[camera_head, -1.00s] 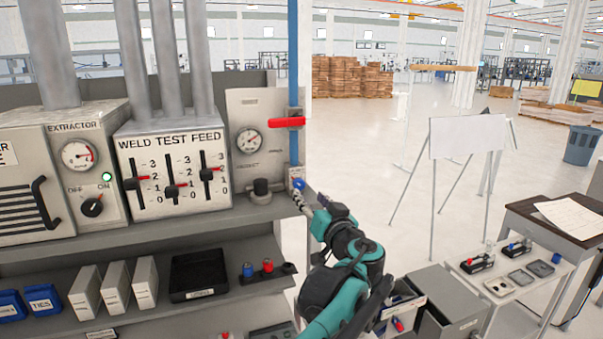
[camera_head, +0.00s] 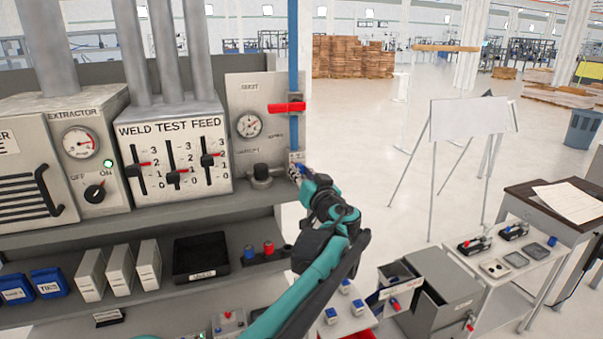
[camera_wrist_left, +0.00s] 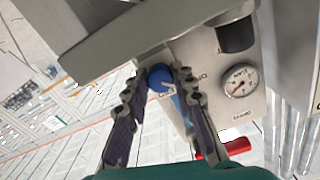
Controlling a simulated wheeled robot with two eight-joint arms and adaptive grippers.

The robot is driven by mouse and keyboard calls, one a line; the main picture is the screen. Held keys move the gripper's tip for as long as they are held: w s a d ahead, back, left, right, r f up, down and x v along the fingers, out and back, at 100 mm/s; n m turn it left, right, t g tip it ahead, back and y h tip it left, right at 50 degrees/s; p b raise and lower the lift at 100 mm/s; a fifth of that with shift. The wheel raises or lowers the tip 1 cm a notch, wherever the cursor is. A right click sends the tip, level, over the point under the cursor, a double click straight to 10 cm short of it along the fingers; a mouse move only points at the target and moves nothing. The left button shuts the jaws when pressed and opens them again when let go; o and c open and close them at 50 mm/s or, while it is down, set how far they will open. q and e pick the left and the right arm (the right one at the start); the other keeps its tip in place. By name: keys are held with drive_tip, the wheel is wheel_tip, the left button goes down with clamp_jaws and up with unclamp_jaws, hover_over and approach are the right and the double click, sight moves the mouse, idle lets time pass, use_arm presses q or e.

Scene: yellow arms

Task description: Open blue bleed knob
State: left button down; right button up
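The blue bleed knob (camera_head: 298,170) is at the lower right edge of the grey regulator panel (camera_head: 246,95), below the blue pipe. In the left wrist view the knob (camera_wrist_left: 160,77) is round and lies between the two fingertips. My left gripper (camera_head: 299,174) reaches it from the lower right and hides part of it. In the left wrist view my left gripper (camera_wrist_left: 161,75) has its fingers parted, one on each side of the knob. Whether the fingertips touch the knob cannot be told. My right gripper is not in view.
A red lever (camera_head: 287,107) crosses the blue pipe (camera_head: 293,50) above the knob. A dark knob (camera_head: 262,173) and a gauge (camera_head: 249,126) are to its left. The shelf edge (camera_head: 190,211) runs below. Open floor lies to the right, beyond grey bins (camera_head: 440,290).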

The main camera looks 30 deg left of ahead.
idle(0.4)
use_arm(q)
drive_tip(key=m+b, duration=0.1)
drive_tip(key=m, duration=0.3)
drive_tip(key=shift+f, duration=0.1)
drive_tip(key=m+b, duration=0.1)
drive_tip(key=m, duration=0.3)
drive_tip(key=shift+m+b, duration=0.3)
drive_tip(key=m, duration=0.4)
drive_tip(key=shift+m+b, duration=0.3)
drive_tip(key=shift+b, duration=0.1)
drive_tip(key=m, duration=0.4)
drive_tip(key=shift+m+b, duration=0.3)
drive_tip(key=shift+b, duration=0.05)
drive_tip(key=c, duration=1.2)
unclamp_jaws()
